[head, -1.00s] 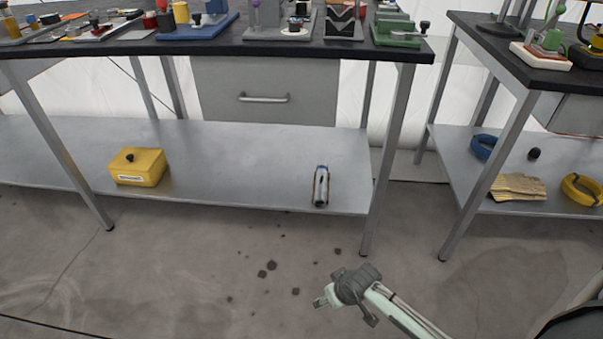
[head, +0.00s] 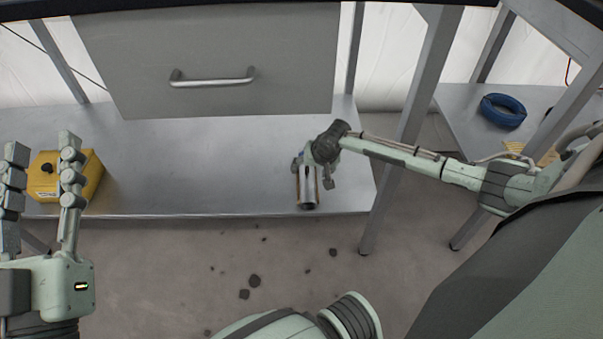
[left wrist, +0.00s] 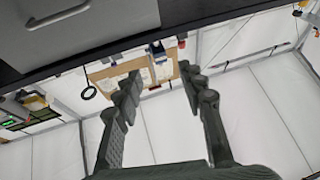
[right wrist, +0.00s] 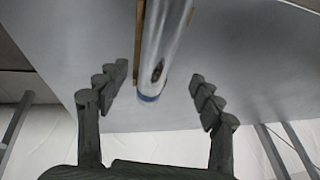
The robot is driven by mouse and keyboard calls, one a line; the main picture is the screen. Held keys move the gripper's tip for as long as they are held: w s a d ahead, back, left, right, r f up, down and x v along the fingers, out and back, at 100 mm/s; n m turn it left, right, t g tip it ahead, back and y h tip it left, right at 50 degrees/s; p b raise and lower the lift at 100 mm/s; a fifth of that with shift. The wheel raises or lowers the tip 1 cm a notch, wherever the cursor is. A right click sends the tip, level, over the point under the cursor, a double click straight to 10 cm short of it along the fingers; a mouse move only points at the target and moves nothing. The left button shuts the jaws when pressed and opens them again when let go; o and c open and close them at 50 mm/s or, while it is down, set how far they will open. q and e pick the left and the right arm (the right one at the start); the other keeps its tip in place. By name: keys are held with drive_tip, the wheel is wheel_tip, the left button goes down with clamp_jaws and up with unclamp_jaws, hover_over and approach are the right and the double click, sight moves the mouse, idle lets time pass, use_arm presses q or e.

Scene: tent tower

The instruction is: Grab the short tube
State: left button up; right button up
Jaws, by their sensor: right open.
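The short tube (head: 308,190) is a silvery cylinder lying on the lower shelf near its front edge. It has tan strips along its sides and a dark open end toward me. In the right wrist view the tube (right wrist: 165,40) comes down between the fingers, with a blue rim at its near end. My right gripper (right wrist: 160,83) is open, one finger on each side of the tube, with gaps to both. In the head view the right gripper (head: 314,170) covers the tube's far part. My left gripper (head: 42,148) is open and empty at the far left.
The metal lower shelf (head: 200,180) is clear between the tube and a yellow box (head: 88,180). A grey drawer (head: 210,50) hangs above. A table leg (head: 400,150) stands right of the tube, under my right forearm. A blue ring (head: 502,110) lies on the neighbouring shelf.

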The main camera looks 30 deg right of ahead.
sight(309, 176)
drive_tip(key=shift+w+f, duration=0.1)
drive_tip(key=shift+f, duration=0.5)
drive_tip(key=b+x, duration=0.2)
drive_tip(key=x, duration=0.2)
drive_tip(key=shift+d+f, duration=0.15)
drive_tip(key=shift+f, duration=0.25)
use_arm(q)
drive_tip(key=s+a+r+t, duration=0.2)
drive_tip(key=s+r+t, duration=0.1)
drive_tip(key=r+t, duration=0.1)
drive_tip(key=shift+r+t+h, duration=0.3)
drive_tip(key=shift+r+h, duration=0.1)
drive_tip(key=shift+r, duration=0.1)
use_arm(e)
drive_tip(key=shift+c, duration=0.4)
use_arm(q)
drive_tip(key=shift+d, duration=0.1)
use_arm(e)
clamp_jaws()
